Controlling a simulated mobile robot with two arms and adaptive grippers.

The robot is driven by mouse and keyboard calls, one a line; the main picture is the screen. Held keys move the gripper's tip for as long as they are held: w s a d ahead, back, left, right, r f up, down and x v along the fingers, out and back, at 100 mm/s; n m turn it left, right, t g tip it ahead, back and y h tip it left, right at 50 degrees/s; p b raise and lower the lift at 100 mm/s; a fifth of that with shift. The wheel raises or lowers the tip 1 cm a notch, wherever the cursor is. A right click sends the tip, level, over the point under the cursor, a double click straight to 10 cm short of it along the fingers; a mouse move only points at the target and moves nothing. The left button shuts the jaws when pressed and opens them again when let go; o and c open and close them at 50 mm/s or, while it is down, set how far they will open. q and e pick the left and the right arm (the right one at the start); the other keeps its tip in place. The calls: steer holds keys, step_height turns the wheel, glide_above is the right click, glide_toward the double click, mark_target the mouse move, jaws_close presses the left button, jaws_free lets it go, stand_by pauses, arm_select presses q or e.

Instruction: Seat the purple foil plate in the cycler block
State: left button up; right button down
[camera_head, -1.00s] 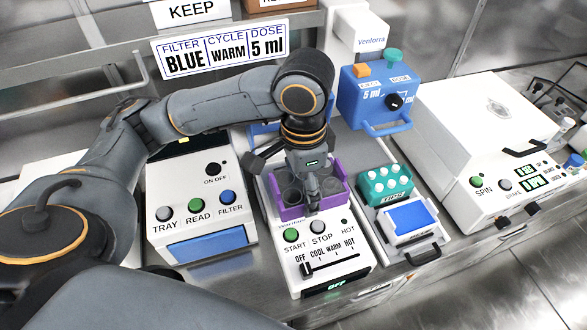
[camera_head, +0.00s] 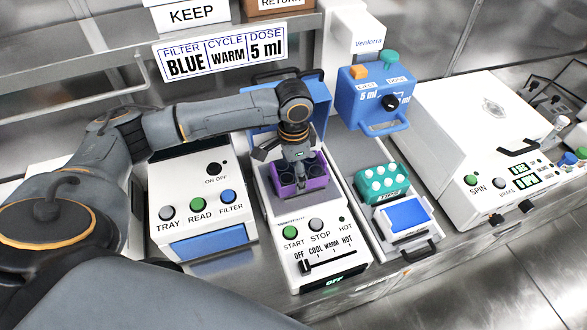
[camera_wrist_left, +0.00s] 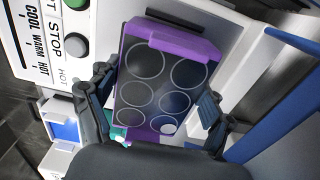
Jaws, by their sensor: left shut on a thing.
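The purple foil plate (camera_head: 316,182) has round wells and a raised purple edge; it also shows in the left wrist view (camera_wrist_left: 172,38). My left gripper (camera_head: 300,181) is shut on it, with one finger on each side of the plate in the wrist view. The plate is over the back part of the white cycler (camera_head: 330,240), in front of its raised blue lid (camera_head: 318,100). The block under the plate is hidden, and I cannot tell whether the plate touches it. My right gripper is not in view.
The cycler's front has START and STOP buttons, a slider (camera_head: 306,266) at OFF and a display reading OFF. A white reader (camera_head: 200,180) stands left. A teal tip rack (camera_head: 382,180), blue dispenser (camera_head: 375,95) and white centrifuge (camera_head: 480,120) stand right. A sign reads BLUE, WARM, 5 ml.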

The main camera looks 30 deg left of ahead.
arm_select(q)
steer(key=shift+f, duration=0.25)
steer(key=shift+f, duration=0.1)
steer(key=o, duration=1.2)
step_height(320, 180, up, 8)
steer(key=shift+f+b, duration=0.1)
steer(key=shift+b, duration=0.45)
steer(key=shift+s+f, duration=0.1)
